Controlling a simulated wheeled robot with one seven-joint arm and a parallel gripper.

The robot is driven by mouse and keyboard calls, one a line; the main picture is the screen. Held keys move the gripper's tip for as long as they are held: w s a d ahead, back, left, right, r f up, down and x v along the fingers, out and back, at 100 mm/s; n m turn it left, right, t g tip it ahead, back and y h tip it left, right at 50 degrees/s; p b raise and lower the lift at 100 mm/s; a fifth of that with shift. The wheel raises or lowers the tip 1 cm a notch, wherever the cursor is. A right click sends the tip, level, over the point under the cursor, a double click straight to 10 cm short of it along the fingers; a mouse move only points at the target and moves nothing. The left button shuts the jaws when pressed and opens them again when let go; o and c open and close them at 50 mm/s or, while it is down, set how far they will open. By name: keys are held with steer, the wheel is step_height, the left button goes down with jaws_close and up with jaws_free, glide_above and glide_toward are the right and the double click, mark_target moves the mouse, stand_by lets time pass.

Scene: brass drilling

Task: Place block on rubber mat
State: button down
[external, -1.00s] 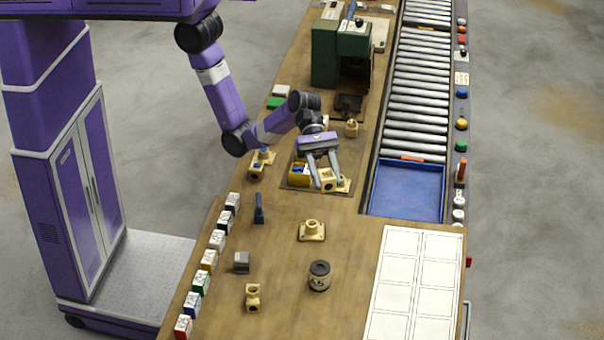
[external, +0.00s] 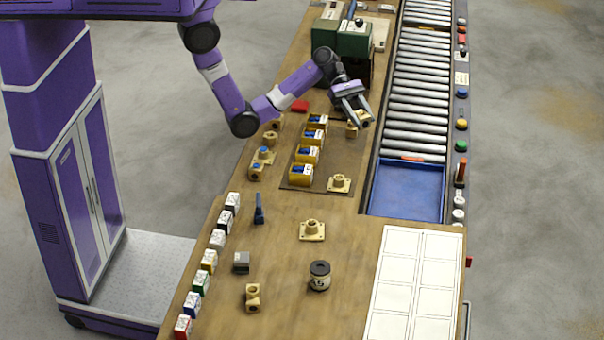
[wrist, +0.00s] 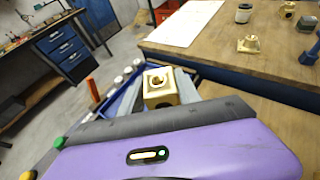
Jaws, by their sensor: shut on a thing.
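My gripper (external: 361,121) is shut on a brass block and holds it above the far right part of the table, near the green machine. In the wrist view the block (wrist: 160,86) sits between the fingers, with a round hole in its upper face. A dark brown mat (external: 328,165), which looks like the rubber mat, lies on the table to the near left of my gripper. Several yellow bins (external: 301,174) stand in a row along its left side, and a brass flanged piece (external: 339,183) is at its near right corner.
A brass fitting (external: 351,131) stands just below my gripper in the external view. The green machine (external: 352,42) is behind it. The roller conveyor (external: 420,90) and blue tray (external: 407,190) run along the right. Another flanged piece (external: 312,231) and a dark-lidded jar (external: 319,276) stand nearer.

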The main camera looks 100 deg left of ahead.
mark_target(342, 173)
steer(key=s+m+g+h, duration=0.2)
steer(key=s+m+g, duration=0.1)
steer(key=s, duration=0.3)
steer(key=f, duration=0.6)
steer(key=f+b, duration=0.1)
steer(key=f, duration=0.6)
steer(key=f+b, duration=0.1)
steer(key=f, duration=0.6)
steer(key=shift+w+a+f, duration=0.2)
steer(key=shift+w+a, duration=0.05)
steer(key=shift+a, duration=0.1)
steer(key=shift+f, duration=0.15)
steer(key=c, duration=0.8)
jaws_free()
steer(key=shift+c, duration=0.2)
